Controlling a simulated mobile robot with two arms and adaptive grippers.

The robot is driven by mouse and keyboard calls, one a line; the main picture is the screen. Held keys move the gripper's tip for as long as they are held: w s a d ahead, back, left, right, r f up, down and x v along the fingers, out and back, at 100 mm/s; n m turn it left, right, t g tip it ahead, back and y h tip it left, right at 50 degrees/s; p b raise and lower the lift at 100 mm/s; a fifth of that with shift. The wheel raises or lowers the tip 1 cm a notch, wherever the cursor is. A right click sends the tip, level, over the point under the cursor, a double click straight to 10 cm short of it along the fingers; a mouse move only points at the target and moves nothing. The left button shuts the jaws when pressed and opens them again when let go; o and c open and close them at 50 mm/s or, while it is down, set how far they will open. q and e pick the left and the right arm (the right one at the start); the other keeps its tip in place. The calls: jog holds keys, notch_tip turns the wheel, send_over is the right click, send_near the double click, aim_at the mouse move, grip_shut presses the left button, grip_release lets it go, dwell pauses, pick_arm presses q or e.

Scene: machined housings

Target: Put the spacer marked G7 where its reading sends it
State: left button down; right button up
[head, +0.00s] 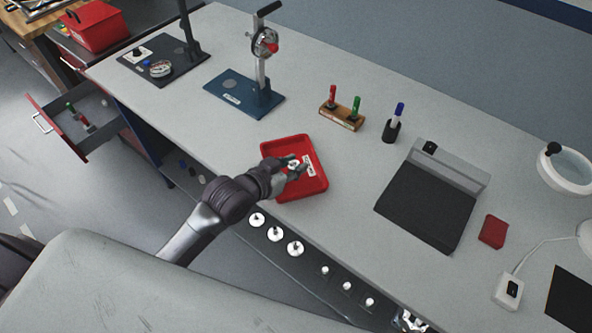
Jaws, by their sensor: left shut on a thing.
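My left gripper (297,168) reaches in from the left over a red tray (312,190) near the bench's front edge. It is shut on a small pale part, seemingly a spacer (293,163), which the fingers partly cover. No G7 mark is legible. A white label lies in the tray beside the fingers, too small to read. I cannot tell whether the held part touches the tray floor. A dial gauge stand (264,45) is on a blue base, and a second dial (160,69) sits on a dark plate at the far left. My right gripper is not seen.
Several white discs and small knobs (276,233) line a dark strip below the bench's front edge. A marker rack (341,117), pen cup (391,131), black-topped device (425,205) and red block (493,231) stand rightward. An open red drawer (62,128) juts out left.

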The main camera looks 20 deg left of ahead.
aim_at(296, 179)
pick_arm(q)
jog(key=shift+w+d+f, duration=0.1)
jog(key=shift+w+f, duration=0.35)
jog(key=shift+w, duration=0.2)
jog(key=shift+f, duration=2)
jog(key=shift+f, duration=0.1)
jog(key=c, duration=0.9)
grip_release()
